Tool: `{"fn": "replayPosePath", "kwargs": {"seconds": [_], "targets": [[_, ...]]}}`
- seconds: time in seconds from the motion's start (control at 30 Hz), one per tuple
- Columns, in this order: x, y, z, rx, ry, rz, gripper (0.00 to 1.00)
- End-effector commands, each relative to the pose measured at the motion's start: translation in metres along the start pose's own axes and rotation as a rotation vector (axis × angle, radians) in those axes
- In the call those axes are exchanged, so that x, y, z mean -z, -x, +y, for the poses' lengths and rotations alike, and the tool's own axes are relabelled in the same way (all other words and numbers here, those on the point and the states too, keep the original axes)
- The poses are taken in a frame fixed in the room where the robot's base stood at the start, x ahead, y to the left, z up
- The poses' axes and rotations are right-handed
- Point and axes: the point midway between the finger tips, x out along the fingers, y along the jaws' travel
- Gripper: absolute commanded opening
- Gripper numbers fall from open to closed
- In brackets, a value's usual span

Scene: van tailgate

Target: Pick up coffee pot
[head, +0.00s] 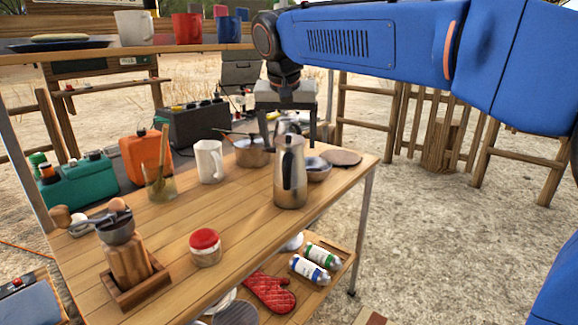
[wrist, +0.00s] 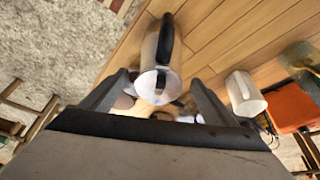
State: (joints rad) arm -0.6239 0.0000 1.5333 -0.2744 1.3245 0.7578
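The coffee pot (head: 290,177) is a tall silver pot with a dark handle, standing upright near the right end of the wooden table. My gripper (head: 289,142) is open and empty, pointing down, with its fingers at about the height of the pot's top in the head view. In the wrist view the pot (wrist: 151,52) shows ahead of the spread fingertips (wrist: 158,80), its black handle toward the camera. I see no finger touching it, though the exact depth is hard to tell.
A white mug (head: 209,161), a copper-toned saucepan (head: 251,153) and a bowl (head: 317,171) stand near the pot. The wooden tabletop (head: 245,220) is clear in front of the pot.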

Motion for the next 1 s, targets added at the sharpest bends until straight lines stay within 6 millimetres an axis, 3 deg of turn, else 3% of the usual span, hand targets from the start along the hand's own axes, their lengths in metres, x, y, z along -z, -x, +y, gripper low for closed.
{"fn": "replayPosePath", "kwargs": {"seconds": [0.03,0.3,0.63,1.0], "targets": [[0.000,0.000,0.000,0.000,0.000,0.000,0.70],[0.000,0.001,0.000,0.001,0.000,0.001,0.05],[0.004,0.009,0.000,0.002,0.000,0.003,0.05],[0.027,0.063,0.000,0.002,-0.001,0.003,0.05]]}}
